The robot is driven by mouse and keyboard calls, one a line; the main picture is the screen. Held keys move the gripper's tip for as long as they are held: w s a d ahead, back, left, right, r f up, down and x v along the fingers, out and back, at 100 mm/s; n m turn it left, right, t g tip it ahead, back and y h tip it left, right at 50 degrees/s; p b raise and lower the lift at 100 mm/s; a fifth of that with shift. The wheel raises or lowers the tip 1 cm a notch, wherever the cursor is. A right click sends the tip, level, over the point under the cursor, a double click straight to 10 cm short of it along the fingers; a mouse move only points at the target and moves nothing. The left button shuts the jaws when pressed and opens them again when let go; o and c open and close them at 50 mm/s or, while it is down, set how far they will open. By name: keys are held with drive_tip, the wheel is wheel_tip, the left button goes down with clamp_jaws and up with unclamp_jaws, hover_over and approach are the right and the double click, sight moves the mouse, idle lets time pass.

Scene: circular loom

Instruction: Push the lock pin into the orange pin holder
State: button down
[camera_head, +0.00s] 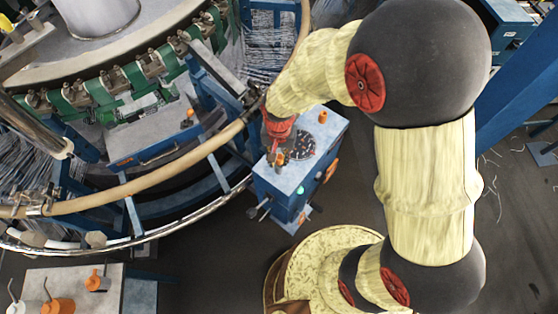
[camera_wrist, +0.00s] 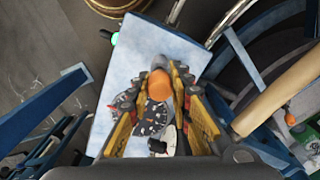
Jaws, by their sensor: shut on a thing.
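A blue box (camera_head: 272,185) with a pale grey top stands beside the loom ring. My gripper (camera_head: 279,157) is over the top near its left edge. In the wrist view my gripper (camera_wrist: 160,90) has its fingers closed around an orange piece (camera_wrist: 157,86). A small dark grey-brown part (camera_wrist: 159,62) shows at its far end. I cannot tell whether these are the orange pin holder and the lock pin, or how deep one sits in the other. Another orange cylinder (camera_head: 322,117) stands near the far right corner of the box top.
A round dark dial (camera_head: 301,145) lies on the box top close to my gripper. A pale hose-like ring (camera_head: 150,184) curves past the box on the left. A table (camera_head: 105,276) with orange and white containers is at lower left. Floor is open right of the box.

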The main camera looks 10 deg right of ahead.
drive_tip(key=shift+r, duration=0.1)
drive_tip(key=shift+r+p, duration=2.15)
drive_tip(key=shift+r, duration=0.8)
